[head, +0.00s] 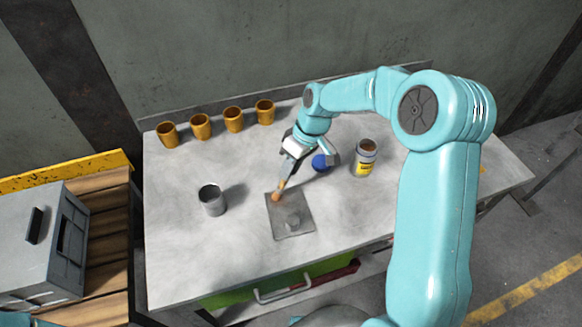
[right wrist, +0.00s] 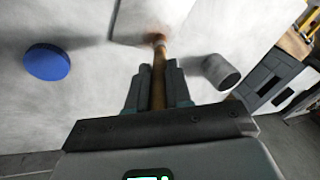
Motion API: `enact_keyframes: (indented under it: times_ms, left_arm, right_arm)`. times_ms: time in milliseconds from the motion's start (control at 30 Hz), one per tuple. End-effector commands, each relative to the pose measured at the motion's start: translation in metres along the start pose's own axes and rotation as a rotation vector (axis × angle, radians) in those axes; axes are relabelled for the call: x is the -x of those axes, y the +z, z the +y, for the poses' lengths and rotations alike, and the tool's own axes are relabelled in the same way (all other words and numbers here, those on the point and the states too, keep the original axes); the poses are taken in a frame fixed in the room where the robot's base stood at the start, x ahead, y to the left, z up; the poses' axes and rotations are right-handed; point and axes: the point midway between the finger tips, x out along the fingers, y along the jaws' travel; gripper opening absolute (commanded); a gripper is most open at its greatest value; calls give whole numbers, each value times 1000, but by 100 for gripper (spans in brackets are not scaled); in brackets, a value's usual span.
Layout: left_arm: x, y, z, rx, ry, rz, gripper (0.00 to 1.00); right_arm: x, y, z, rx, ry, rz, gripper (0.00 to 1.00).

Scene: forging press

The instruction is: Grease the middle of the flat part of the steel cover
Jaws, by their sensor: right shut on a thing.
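The steel cover (head: 303,228) is a thin grey square plate with a small raised knob, lying flat on the workbench. My right gripper (head: 290,163) is shut on the handle of a brush (head: 279,191), whose orange-brown tip points down at the cover's far left corner. In the right wrist view the brush (right wrist: 158,75) stands between the fingers, its tip at the edge of the cover (right wrist: 135,20); I cannot tell whether it touches. An open grease can (head: 364,160) with a yellow label and brown contents stands to the right. My left gripper is out of view.
A blue round lid (head: 320,162) lies between gripper and can. A grey metal cup (head: 212,200) stands left of the cover. Several orange cups (head: 233,119) line the back of the workbench (head: 200,262). A grey box (head: 35,240) sits on planks at left. The front left bench is clear.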

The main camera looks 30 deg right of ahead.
Motion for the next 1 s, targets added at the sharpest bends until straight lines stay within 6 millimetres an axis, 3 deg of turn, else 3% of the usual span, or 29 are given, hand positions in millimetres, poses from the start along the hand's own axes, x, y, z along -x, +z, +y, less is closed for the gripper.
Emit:
enact_keyframes:
  times_ms: [167, 500, 1000]
  left_arm:
    - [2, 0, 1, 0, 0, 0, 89]
    - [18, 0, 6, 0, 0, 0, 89]
    - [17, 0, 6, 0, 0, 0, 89]
  right_arm:
    - [3, -1, -1, 0, 0, 1, 0]
    - [29, -6, -9, 0, 1, 1, 0]
    - [28, -5, -9, -15, 1, 1, 0]
